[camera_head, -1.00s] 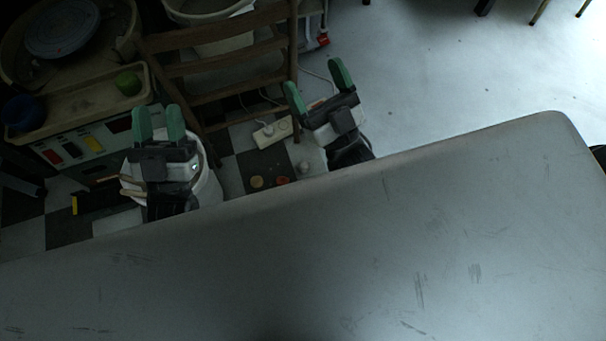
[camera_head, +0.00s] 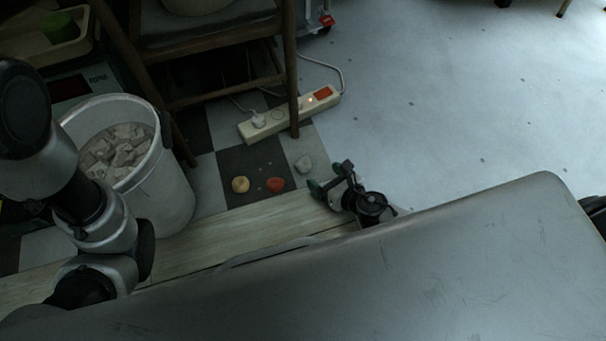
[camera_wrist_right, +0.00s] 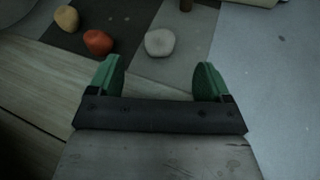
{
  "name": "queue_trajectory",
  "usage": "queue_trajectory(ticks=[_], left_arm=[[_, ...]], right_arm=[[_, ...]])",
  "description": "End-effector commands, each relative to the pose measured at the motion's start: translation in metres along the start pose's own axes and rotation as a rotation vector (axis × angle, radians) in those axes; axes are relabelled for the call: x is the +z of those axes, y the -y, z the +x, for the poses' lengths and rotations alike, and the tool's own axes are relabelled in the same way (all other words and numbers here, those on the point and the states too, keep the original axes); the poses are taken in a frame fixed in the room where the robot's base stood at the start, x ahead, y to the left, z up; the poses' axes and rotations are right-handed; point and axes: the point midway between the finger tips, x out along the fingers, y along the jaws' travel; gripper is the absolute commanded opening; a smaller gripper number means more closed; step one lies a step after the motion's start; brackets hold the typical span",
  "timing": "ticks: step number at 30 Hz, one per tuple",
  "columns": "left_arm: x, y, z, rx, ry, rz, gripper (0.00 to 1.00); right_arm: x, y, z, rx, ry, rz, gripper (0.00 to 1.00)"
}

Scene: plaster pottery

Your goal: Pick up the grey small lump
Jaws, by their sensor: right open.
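The grey small lump (camera_head: 303,163) lies on a light floor tile, to the right of a red lump (camera_head: 275,184) and a yellow lump (camera_head: 240,184). In the right wrist view the grey lump (camera_wrist_right: 160,42) lies beyond the fingertips, roughly midway between them. My right gripper (camera_head: 325,185) is low near the plank edge, just below and right of the grey lump in the head view. Its green fingers (camera_wrist_right: 159,75) are apart and empty in the wrist view. My left arm is at the left of the head view, but its gripper does not show.
A white bucket of grey chunks (camera_head: 120,150) stands at the left. A power strip (camera_head: 285,115) and a wooden chair (camera_head: 220,95) are behind the lumps. A pale wooden plank (camera_head: 200,245) lies in front. Open floor (camera_head: 430,110) spreads to the right.

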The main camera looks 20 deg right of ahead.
Motion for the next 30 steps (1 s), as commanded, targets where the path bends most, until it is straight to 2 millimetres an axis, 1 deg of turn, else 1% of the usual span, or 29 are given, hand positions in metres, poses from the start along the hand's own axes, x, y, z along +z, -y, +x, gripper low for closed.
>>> queue_trajectory(ticks=[1,4,9,16,21,24,27,30], left_arm=[[-0.004,-0.001,-0.002,0.002,-0.008,0.001,0.43],[-0.005,-0.002,-0.004,0.004,-0.011,0.001,0.43],[-0.008,-0.004,-0.013,0.003,-0.010,0.001,0.43],[-0.010,-0.005,-0.020,0.003,-0.009,0.001,0.43],[-0.016,-0.009,-0.037,0.004,-0.010,0.001,0.43],[-0.018,-0.010,-0.043,0.004,-0.010,0.001,0.43],[-0.018,-0.010,-0.045,0.004,-0.010,0.001,0.43],[-0.018,-0.010,-0.044,0.004,-0.010,0.001,0.43]], right_arm=[[-0.008,0.006,0.005,-0.014,-0.005,-0.037,0.80],[-0.010,0.009,0.018,-0.026,-0.007,-0.066,0.80],[-0.009,0.009,0.045,-0.025,-0.007,-0.062,0.80],[-0.009,0.007,0.063,-0.022,-0.006,-0.061,0.80],[-0.014,0.002,0.090,-0.021,-0.005,-0.060,0.80],[-0.013,0.002,0.102,-0.023,-0.006,-0.059,0.80],[-0.012,0.002,0.108,-0.023,-0.007,-0.058,0.80],[-0.011,0.002,0.109,-0.023,-0.008,-0.057,0.80]])
